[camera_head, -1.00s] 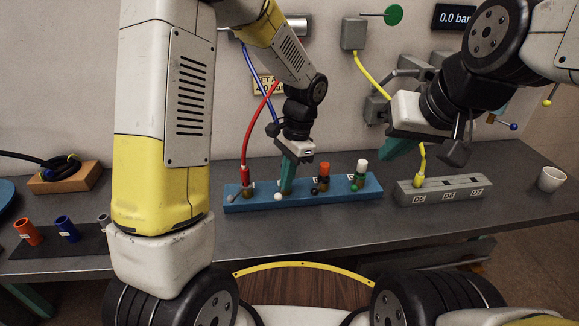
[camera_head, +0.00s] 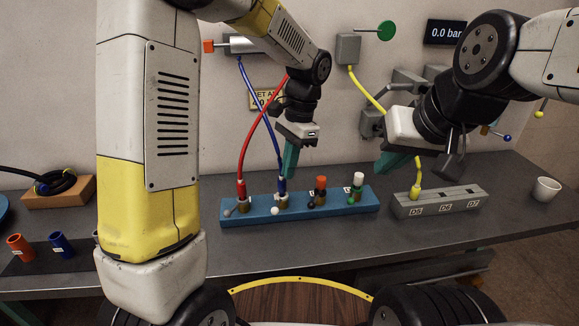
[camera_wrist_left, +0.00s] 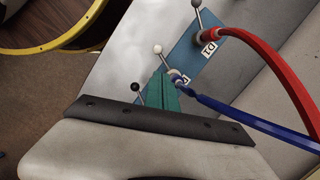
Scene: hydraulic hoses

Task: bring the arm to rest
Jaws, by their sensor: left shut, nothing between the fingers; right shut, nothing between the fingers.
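My left gripper (camera_head: 290,160) is shut and empty, with its teal fingers pointing down above the blue manifold (camera_head: 365,199). In the left wrist view its fingers (camera_wrist_left: 163,93) overlap the picture of the blue hose's end. The blue hose (camera_head: 267,125) runs down to the second port, and the red hose (camera_head: 249,135) to the first port at the left. My left gripper appears clear of both, though the exact gap is hard to judge. My right gripper (camera_head: 392,163) is shut and empty, in front of the grey block (camera_head: 460,203).
A yellow hose (camera_head: 368,90) runs to the grey block. Orange (camera_head: 19,246) and blue (camera_head: 61,244) caps stand at the left, near a wooden block (camera_head: 60,195) with a black hose. A white cup (camera_head: 546,189) stands at the right. The front bench strip is clear.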

